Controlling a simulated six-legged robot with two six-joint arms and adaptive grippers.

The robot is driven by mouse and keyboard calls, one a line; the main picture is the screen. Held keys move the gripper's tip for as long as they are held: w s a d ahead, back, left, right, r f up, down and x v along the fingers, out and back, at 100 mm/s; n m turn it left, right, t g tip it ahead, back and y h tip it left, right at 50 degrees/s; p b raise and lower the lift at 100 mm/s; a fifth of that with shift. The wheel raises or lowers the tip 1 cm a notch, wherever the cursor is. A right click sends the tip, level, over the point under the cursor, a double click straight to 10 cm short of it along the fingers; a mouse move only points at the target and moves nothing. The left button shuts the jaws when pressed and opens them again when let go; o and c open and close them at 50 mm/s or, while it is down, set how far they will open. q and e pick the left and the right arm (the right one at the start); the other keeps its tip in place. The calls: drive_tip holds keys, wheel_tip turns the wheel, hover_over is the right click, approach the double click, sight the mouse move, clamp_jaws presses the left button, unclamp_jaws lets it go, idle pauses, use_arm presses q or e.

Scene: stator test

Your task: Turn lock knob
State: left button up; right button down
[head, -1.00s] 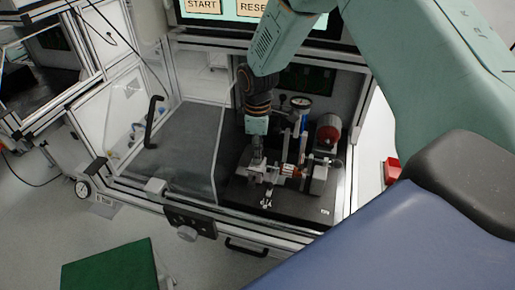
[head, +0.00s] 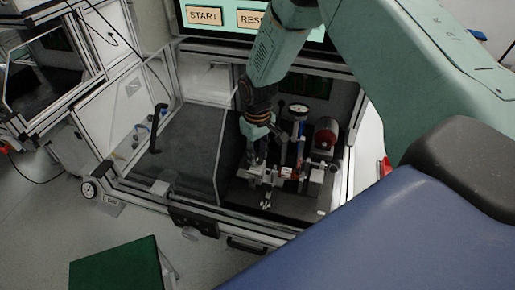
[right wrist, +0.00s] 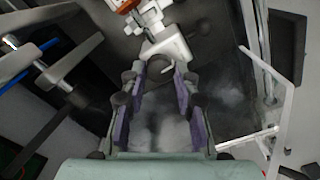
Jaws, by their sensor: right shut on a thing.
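My right gripper (head: 259,160) reaches down into the open test cabinet, at the left end of the metal fixture (head: 288,173). My left gripper is not in view.
A dial gauge (head: 298,110) and a red cylinder (head: 326,134) stand behind and right of the fixture. A clear door with a black handle (head: 157,128) is at left. A screen (head: 240,18) is above. Dark flat floor (head: 185,157) lies left of the fixture.

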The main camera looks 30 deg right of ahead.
sight(258, 157)
drive_tip(key=m+p, duration=0.2)
drive_tip(key=m, duration=0.2)
drive_tip(key=shift+s+m, duration=0.1)
drive_tip(key=shift+m, duration=0.2)
drive_tip(key=shift+m+p, duration=0.7)
drive_tip(key=shift+m, duration=1.2)
drive_tip(key=c, duration=1)
unclamp_jaws()
wheel_tip(258, 157, up, 12)
